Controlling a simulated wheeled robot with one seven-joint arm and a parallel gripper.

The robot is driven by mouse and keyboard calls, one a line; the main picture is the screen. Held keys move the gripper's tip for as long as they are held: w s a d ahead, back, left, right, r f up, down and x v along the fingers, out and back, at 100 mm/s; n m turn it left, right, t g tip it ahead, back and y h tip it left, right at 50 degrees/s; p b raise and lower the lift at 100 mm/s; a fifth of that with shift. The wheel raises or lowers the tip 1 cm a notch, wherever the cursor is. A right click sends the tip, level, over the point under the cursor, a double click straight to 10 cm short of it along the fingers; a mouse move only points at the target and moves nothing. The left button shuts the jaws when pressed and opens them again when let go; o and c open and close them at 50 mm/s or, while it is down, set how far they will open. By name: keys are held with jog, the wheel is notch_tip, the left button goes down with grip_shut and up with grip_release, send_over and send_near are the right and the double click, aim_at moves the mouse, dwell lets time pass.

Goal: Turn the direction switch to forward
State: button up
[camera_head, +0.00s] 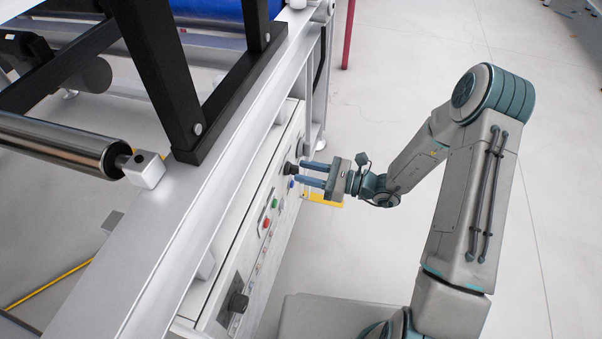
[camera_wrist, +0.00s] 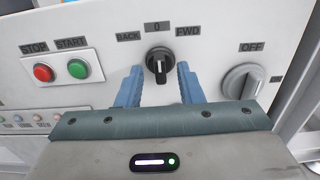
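The direction switch (camera_wrist: 159,66) is a black rotary knob with a white pointer line, below the labels BACK, 0 and FWD. Its pointer is roughly upright, toward the 0 label (camera_wrist: 157,28). The FWD label (camera_wrist: 188,31) is at its upper right. My gripper (camera_wrist: 158,82) is open, with one blue finger on each side of the knob and visible gaps between. In the head view, my gripper (camera_head: 301,174) points at the panel's far part, its fingers close to the black knob (camera_head: 290,168). Whether the fingertips touch the panel cannot be told.
A grey OFF knob (camera_wrist: 243,82) is right of the switch. A red STOP button (camera_wrist: 43,72) and green START button (camera_wrist: 78,69) are to the left. Another black knob (camera_head: 238,302) is on the panel's near part. The machine frame (camera_head: 150,245) rises beside the panel; open floor lies right.

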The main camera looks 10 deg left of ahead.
jog(key=shift+w+a, duration=0.15)
jog(key=shift+a, duration=0.85)
jog(key=c, duration=0.6)
